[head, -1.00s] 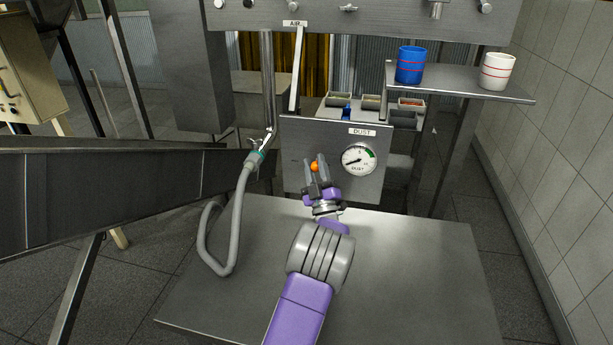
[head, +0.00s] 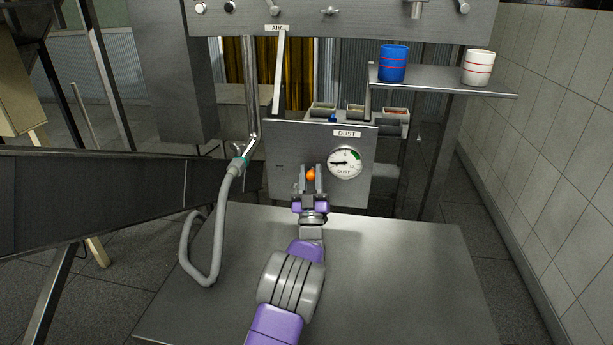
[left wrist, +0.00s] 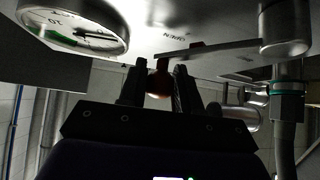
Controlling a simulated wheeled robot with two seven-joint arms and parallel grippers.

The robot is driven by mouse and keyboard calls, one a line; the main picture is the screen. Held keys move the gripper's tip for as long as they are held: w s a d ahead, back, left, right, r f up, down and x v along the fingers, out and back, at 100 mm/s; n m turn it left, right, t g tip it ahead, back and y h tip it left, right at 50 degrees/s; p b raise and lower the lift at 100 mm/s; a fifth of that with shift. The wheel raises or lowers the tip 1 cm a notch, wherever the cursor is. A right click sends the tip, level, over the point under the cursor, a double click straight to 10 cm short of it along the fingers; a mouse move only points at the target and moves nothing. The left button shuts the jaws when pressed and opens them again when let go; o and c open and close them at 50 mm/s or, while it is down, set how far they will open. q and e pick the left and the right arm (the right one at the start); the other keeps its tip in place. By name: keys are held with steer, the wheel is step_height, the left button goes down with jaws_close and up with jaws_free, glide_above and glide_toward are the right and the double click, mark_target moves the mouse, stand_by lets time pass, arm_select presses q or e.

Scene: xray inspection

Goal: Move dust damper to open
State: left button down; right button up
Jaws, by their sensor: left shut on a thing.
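The dust damper's orange knob (head: 311,175) is at the front of the grey panel labelled DUST (head: 347,133). It also shows in the left wrist view (left wrist: 158,92). My left gripper (head: 311,178) is shut around the knob, one finger on each side, with the knob showing between the fingertips. In the left wrist view a thin bar (left wrist: 215,50) runs sideways beside the knob, with a small red mark near it. A round dust gauge (head: 345,162) is right of the knob; its needle points left. The damper's lever is mostly hidden by my gripper. My right gripper is out of view.
A grey hose (head: 228,210) with a green-ringed coupling hangs left of the panel. A shelf (head: 440,83) with a blue cup (head: 393,63) and a white cup (head: 478,67) is at upper right. The metal table (head: 400,280) is bare.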

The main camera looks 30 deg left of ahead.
arm_select(q)
steer(key=shift+f, duration=0.1)
steer(key=c, duration=0.9)
jaws_free()
steer(key=shift+o, duration=0.2)
step_height(320, 180, up, 10)
steer(key=p, duration=0.3)
